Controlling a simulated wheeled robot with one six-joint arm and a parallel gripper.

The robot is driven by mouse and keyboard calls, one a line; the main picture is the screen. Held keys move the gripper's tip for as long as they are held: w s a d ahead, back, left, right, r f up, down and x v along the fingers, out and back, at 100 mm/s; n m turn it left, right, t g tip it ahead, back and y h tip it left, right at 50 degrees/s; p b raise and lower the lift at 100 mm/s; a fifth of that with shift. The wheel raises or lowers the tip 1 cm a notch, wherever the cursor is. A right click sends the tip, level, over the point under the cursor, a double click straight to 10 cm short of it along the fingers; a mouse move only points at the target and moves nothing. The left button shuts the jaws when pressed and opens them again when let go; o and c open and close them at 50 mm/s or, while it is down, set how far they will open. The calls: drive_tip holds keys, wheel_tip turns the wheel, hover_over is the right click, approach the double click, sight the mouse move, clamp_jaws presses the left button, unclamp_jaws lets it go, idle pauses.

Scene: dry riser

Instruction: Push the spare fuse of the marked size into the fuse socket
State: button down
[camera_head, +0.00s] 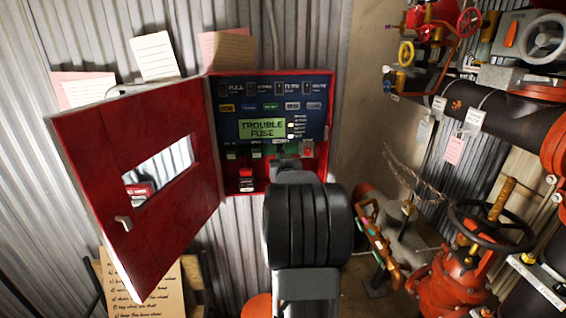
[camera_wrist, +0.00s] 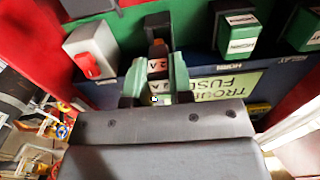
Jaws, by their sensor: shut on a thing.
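The open red alarm panel (camera_head: 325,105) hangs on the corrugated wall; its display (camera_head: 262,128) reads "TROUBLE FUSE". My gripper (camera_wrist: 155,88) is at the panel's lower part, its two fingers shut on a small fuse (camera_wrist: 158,86) with a pale label that seems to end in "A". Just beyond the fingertips is a label (camera_wrist: 157,65) that seems to read "2 A", by a dark and orange part, probably the fuse socket (camera_wrist: 157,45). I cannot tell whether the fuse touches it or is inside. In the head view my arm hides the fuse and socket.
The red door (camera_head: 95,150) stands open at the left. A grey block with a red switch (camera_wrist: 92,52) is beside the fingers, and green labelled blocks (camera_wrist: 240,30) are on the other side. Red valves and a black handwheel (camera_head: 490,225) fill the right.

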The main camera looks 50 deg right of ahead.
drive_tip(key=shift+x, duration=2.3)
idle(0.5)
drive_tip(key=shift+s+a+b, duration=0.15)
drive_tip(key=shift+s+b, duration=0.05)
drive_tip(key=shift+b, duration=0.5)
drive_tip(key=shift+b, duration=0.75)
idle(0.9)
drive_tip(key=shift+b, duration=0.35)
idle(0.9)
drive_tip(key=shift+w, duration=0.2)
drive_tip(key=shift+s, duration=0.2)
drive_tip(key=shift+b+v, duration=1.2)
drive_tip(key=shift+v, duration=0.4)
